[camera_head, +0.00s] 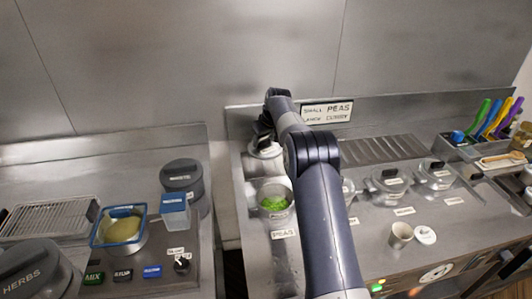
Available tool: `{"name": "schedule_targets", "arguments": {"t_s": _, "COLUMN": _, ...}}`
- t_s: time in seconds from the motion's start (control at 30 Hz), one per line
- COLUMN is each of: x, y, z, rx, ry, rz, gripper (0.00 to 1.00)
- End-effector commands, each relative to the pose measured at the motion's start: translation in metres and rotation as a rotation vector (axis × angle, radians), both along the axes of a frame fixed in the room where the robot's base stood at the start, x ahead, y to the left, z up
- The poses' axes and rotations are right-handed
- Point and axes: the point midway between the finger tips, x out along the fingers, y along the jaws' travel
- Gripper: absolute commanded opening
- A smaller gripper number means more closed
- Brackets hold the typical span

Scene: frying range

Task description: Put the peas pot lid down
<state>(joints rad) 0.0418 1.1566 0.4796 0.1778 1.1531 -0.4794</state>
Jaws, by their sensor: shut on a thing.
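The peas pot (275,204) stands uncovered on the steel counter at the middle, with green peas inside and a "PEAS" label in front. My gripper (263,142) is behind it, near the back edge of the counter. It is shut on the peas pot lid (266,153), a pale round shape under the jaws. The fingertips are small and partly hidden by my arm. I cannot tell whether the lid touches the counter.
More lidded clear pots (391,180) stand right of my arm, with a small cup (400,235) in front. A grey canister (182,177) and a blue-rimmed tub (121,226) stand on the left counter. Coloured-handled utensils (492,118) stand at far right.

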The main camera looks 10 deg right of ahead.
Motion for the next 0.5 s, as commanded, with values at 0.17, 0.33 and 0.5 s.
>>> {"name": "schedule_targets", "arguments": {"t_s": 0.17, "x": 0.000, "y": 0.000, "z": -0.015, "rx": 0.000, "ry": 0.000, "rz": -0.001, "gripper": 0.28}}
{"name": "schedule_targets", "arguments": {"t_s": 0.33, "x": 0.000, "y": 0.000, "z": -0.035, "rx": 0.000, "ry": 0.002, "rz": -0.002, "gripper": 0.28}}
{"name": "schedule_targets", "arguments": {"t_s": 0.5, "x": 0.000, "y": 0.000, "z": -0.052, "rx": -0.001, "ry": 0.000, "rz": -0.001, "gripper": 0.28}}
